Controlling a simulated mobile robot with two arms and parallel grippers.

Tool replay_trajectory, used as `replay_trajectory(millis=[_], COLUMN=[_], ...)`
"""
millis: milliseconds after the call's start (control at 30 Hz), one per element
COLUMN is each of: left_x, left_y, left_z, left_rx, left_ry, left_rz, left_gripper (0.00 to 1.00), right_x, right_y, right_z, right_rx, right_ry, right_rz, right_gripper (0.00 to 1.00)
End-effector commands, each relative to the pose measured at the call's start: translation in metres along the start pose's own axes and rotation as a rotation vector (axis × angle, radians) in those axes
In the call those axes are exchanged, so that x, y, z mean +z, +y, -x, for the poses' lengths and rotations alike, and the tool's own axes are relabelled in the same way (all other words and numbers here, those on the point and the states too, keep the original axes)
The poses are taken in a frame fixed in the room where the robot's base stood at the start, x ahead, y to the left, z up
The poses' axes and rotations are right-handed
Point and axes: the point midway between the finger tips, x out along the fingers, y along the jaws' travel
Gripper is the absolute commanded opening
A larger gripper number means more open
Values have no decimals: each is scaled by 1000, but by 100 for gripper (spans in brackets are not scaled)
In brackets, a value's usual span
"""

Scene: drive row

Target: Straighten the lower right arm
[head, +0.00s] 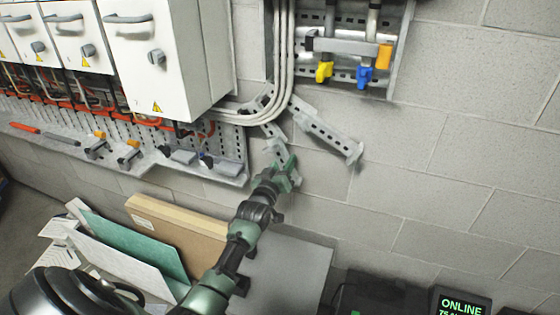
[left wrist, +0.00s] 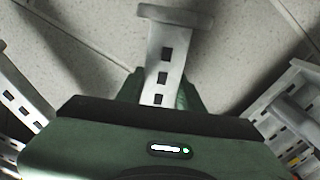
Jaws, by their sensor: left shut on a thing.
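My left gripper (head: 283,176) is shut on a grey slotted metal bracket arm (head: 272,146) below the bend of the white conduits. In the left wrist view the slotted arm (left wrist: 164,72) runs up from between the green fingers to a flat end plate, which points away from my gripper. A second slotted arm (head: 328,135) stands out from the wall to the right of my gripper, slanting down to the right, with an upturned end plate. I cannot tell for certain which of the two the task calls the lower right arm. My right gripper is out of view.
White conduits (head: 284,60) curve left above my gripper. A perforated shelf (head: 224,170) with clamps is close on the left, under white switch boxes (head: 168,60). A rail with yellow and blue valves (head: 345,46) hangs above. Boards (head: 185,228) lean below; bare block wall (head: 440,150) lies right.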

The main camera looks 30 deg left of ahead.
Motion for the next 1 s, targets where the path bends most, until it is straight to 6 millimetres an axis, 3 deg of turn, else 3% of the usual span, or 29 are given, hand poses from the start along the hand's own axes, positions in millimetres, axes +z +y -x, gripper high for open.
replay_trajectory(millis=[33,167,467,500,567,867,1000], left_x=[-4,-3,-2,-2,-2,-2,-1], left_y=[9,18,18,18,18,18,17], left_z=[0,0,0,0,0,1,10], left_rx=[-1,-1,0,0,0,0,0], left_ry=[-1,-2,-1,-1,-1,-1,-1], left_rz=[87,230,259,259,258,252,252], left_gripper=[0,0,0,46,59,59,59], right_x=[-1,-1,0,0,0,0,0], right_y=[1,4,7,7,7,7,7], right_z=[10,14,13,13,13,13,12], right_rx=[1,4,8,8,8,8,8], right_ry=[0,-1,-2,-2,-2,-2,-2], right_rz=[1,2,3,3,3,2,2], right_gripper=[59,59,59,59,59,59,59])
